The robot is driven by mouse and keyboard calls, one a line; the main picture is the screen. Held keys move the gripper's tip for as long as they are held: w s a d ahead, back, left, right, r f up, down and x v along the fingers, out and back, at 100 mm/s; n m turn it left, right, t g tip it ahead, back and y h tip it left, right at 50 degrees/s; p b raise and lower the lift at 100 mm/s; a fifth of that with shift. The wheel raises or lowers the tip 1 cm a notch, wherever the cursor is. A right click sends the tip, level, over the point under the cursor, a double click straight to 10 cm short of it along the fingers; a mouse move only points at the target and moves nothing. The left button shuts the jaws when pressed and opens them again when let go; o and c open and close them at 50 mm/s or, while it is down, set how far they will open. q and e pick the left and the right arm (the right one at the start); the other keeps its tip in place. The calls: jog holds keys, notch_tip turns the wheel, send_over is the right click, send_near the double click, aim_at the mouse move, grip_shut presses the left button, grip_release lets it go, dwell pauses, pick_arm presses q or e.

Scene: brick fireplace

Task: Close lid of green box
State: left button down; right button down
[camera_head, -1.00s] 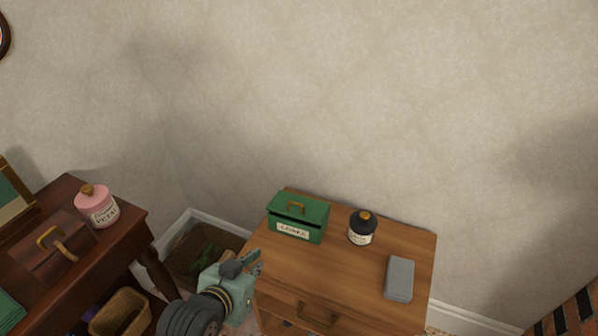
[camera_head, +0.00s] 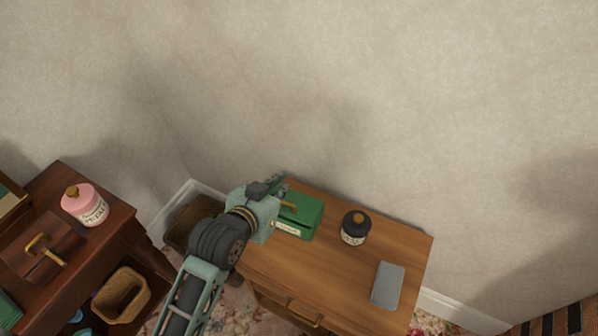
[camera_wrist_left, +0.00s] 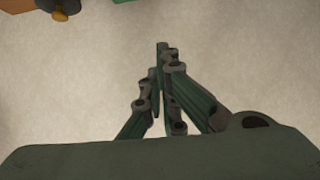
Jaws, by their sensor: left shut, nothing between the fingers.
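The green box (camera_head: 309,217) stands at the back left of the wooden cabinet, with a brass handle on its lid and a pale label on its front. Its left part is hidden behind my left gripper. The lid looks down or nearly so; I cannot tell whether a gap remains. My left gripper (camera_head: 276,181) is shut and empty at the box's back left; I cannot tell whether it touches the box. In the left wrist view the shut fingers (camera_wrist_left: 162,48) point toward the wall, and a sliver of green shows at the top edge. My right gripper is not in view.
A dark bottle (camera_head: 355,228) stands right of the box. A grey slab (camera_head: 387,286) lies at the cabinet top's (camera_head: 335,270) right. A dark table at the left holds a pink jar (camera_head: 85,204). The wall is close behind.

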pick_arm(q)
jog(key=w+f, duration=0.2)
jog(key=w+d+f, duration=0.1)
jog(key=w+f, duration=0.1)
jog(key=w+d+f, duration=0.1)
jog(key=w+f, duration=0.1)
jog(key=shift+w+f+p, duration=0.1)
jog(key=shift+f+p, duration=0.15)
jog(key=shift+p, duration=0.15)
jog(key=shift+s+a+f, duration=0.1)
jog(key=shift+s+f, duration=0.2)
jog(key=shift+s, duration=0.2)
jog(key=shift+f, duration=0.1)
jog(key=shift+w, duration=0.1)
